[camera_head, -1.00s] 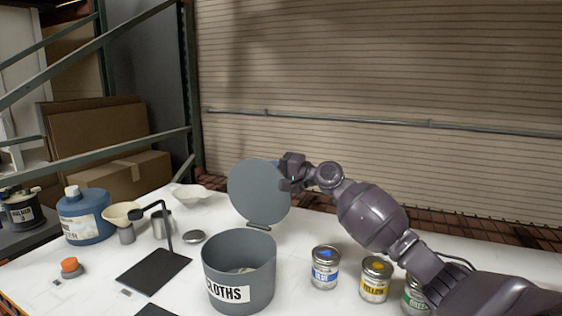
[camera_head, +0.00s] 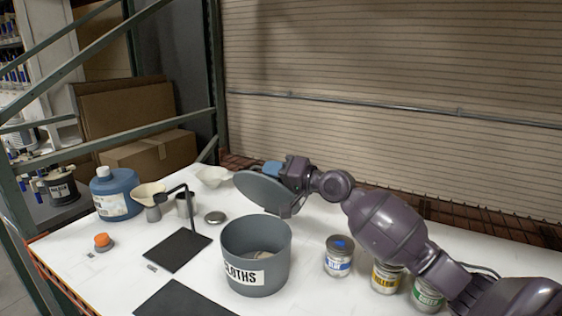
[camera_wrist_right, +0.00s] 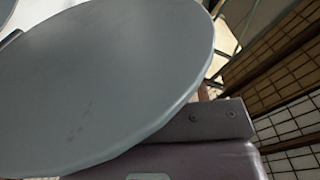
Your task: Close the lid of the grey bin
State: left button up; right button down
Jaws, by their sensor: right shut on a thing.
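My right gripper (camera_head: 280,172) is at the lid's far right edge, shut on the lid. The hinge is mostly hidden in the head view. My left gripper is not in view.
Blue (camera_head: 338,257), yellow (camera_head: 386,276) and green (camera_head: 427,294) labelled cans stand right of the bin, under my right arm. A black stand (camera_head: 178,250) is at its left.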

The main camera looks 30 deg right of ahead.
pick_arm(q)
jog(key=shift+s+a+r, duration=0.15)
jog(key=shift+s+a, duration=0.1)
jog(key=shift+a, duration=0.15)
pick_arm(e)
jog(key=s+a+f+n, duration=0.5)
jog(key=a+f+n, duration=0.5)
jog(key=f, duration=0.1)
jog(key=shift+s+f, duration=0.15)
jog(key=shift+f, duration=0.2)
jog(key=c, duration=1.3)
grip_release()
jog(key=shift+o, duration=0.6)
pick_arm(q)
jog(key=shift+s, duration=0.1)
